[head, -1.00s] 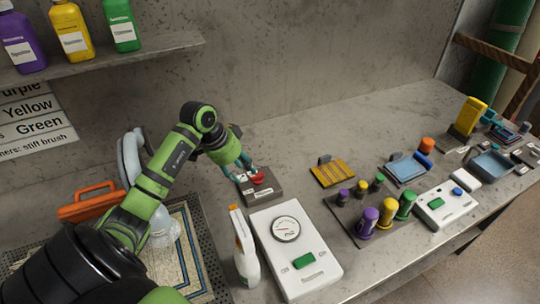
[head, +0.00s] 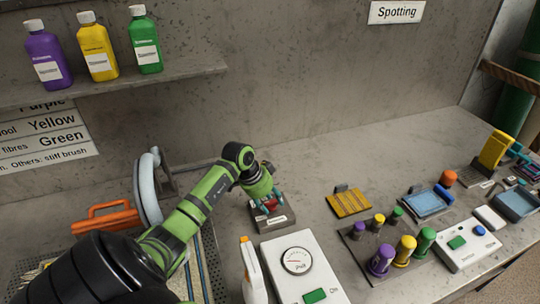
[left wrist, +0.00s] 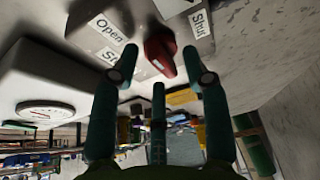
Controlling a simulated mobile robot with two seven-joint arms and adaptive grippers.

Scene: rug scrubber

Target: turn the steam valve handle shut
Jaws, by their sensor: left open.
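The steam valve is a grey block (head: 273,222) on the bench with a red handle (head: 270,207) on top. In the left wrist view the red handle (left wrist: 160,52) sits between the fingertips of my left gripper (left wrist: 160,60), near the labels "Open" (left wrist: 109,27) and "Shut" (left wrist: 199,22). My left gripper (head: 268,206) is open and points down over the handle. A finger stands on each side of the handle; I cannot tell whether they touch it. The gripper hides part of the handle in the head view. My right gripper is not in view.
A white gauge box (head: 306,277) stands just in front of the valve block. A white spray bottle (head: 253,272) is to its left. An orange-handled tool (head: 105,219) and a grey hose (head: 149,190) are at the left.

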